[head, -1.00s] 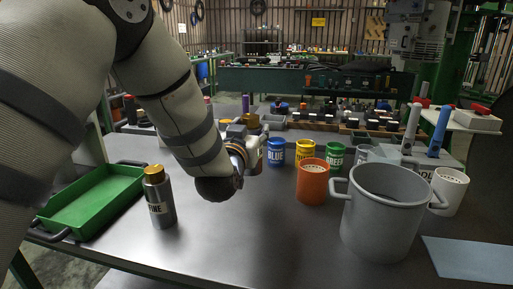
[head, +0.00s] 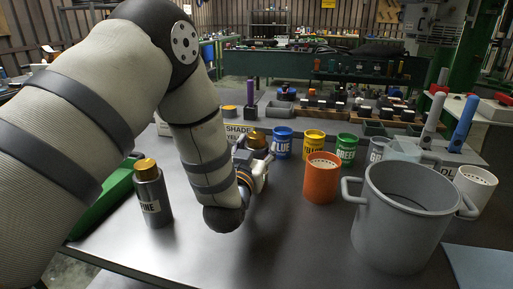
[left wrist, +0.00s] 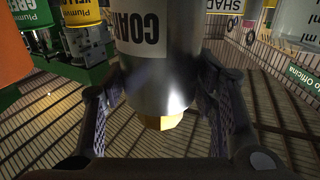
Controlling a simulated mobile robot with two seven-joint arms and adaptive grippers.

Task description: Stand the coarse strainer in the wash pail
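The coarse strainer is a metal cylinder with a gold cap; its body, with part of the coarse label, fills the middle of the left wrist view (left wrist: 160,75), which shows upside down. In the head view only its gold cap (head: 256,139) and a little of its side show behind my wrist. My left gripper (head: 254,165) has its fingers close on both sides of the cylinder and holds it upright. Its base is hidden. The wash pail (head: 392,238), a grey two-handled pot, stands to the right with an empty-looking interior. My right gripper is not in view.
The fine strainer (head: 153,193) stands at left beside a green tray (head: 98,207). An orange perforated-top cup (head: 321,178) stands between my gripper and the pail. Blue (head: 283,143), yellow and green cans stand behind. A blue sheet (head: 482,266) lies at right. The front table is clear.

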